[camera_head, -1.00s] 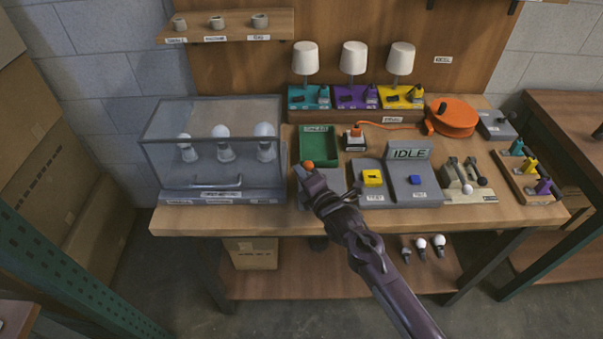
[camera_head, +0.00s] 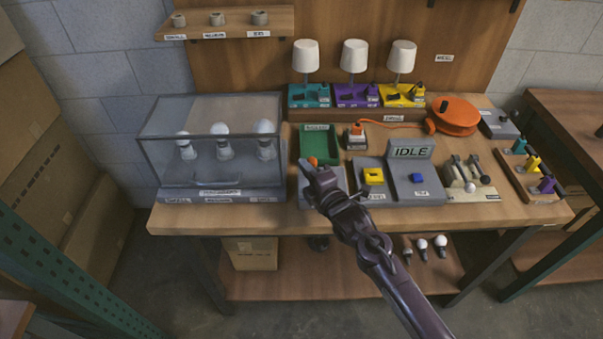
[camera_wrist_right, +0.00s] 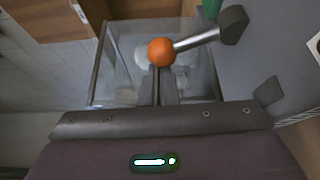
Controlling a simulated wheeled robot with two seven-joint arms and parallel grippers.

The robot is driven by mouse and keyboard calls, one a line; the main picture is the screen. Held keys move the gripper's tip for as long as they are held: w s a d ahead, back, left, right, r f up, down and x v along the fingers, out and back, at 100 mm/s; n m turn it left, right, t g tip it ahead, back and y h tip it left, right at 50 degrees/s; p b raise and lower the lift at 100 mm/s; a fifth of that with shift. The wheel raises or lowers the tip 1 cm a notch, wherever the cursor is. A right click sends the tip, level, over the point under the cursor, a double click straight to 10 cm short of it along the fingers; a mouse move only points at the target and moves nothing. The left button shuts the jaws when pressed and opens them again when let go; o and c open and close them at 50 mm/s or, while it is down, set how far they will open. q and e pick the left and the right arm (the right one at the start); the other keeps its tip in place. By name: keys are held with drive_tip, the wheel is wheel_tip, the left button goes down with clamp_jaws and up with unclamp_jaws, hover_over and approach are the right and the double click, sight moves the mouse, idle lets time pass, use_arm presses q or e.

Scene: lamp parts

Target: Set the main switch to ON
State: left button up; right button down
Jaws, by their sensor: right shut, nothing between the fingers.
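A lever with an orange ball knob (camera_head: 312,161) stands at the bench's front, left of the grey IDLE console (camera_head: 405,185). In the right wrist view the orange ball (camera_wrist_right: 161,52) sits on a metal rod (camera_wrist_right: 197,39) that runs to a dark pivot (camera_wrist_right: 234,24) on a grey housing. My right gripper (camera_head: 306,168) is shut and empty, close beside the ball. In the wrist view its fingertips (camera_wrist_right: 158,70) lie right at the ball; I cannot tell whether they touch. My left gripper is not in view.
A glass case (camera_head: 212,150) with bulbs stands left of the lever. A green tray (camera_head: 318,143) is behind it. Yellow (camera_head: 373,176) and blue (camera_head: 416,178) buttons are to the right.

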drive_tip(key=d+m+b, duration=0.1)
drive_tip(key=d+m+t+b, duration=0.1)
drive_tip(key=m, duration=0.1)
drive_tip(key=shift+d+r+b, duration=0.15)
drive_tip(key=shift+r+b, duration=0.1)
drive_tip(key=shift+b, duration=0.1)
drive_tip(key=m+t, duration=0.1)
drive_tip(key=d+m+b, duration=0.1)
drive_tip(key=m, duration=0.1)
drive_tip(key=shift+d+r+t, duration=0.25)
drive_tip(key=shift+d+t, duration=0.05)
drive_tip(key=shift+t, duration=0.1)
drive_tip(key=shift+d+r+b, duration=0.1)
drive_tip(key=shift+d+b, duration=0.25)
drive_tip(key=shift+d, duration=0.15)
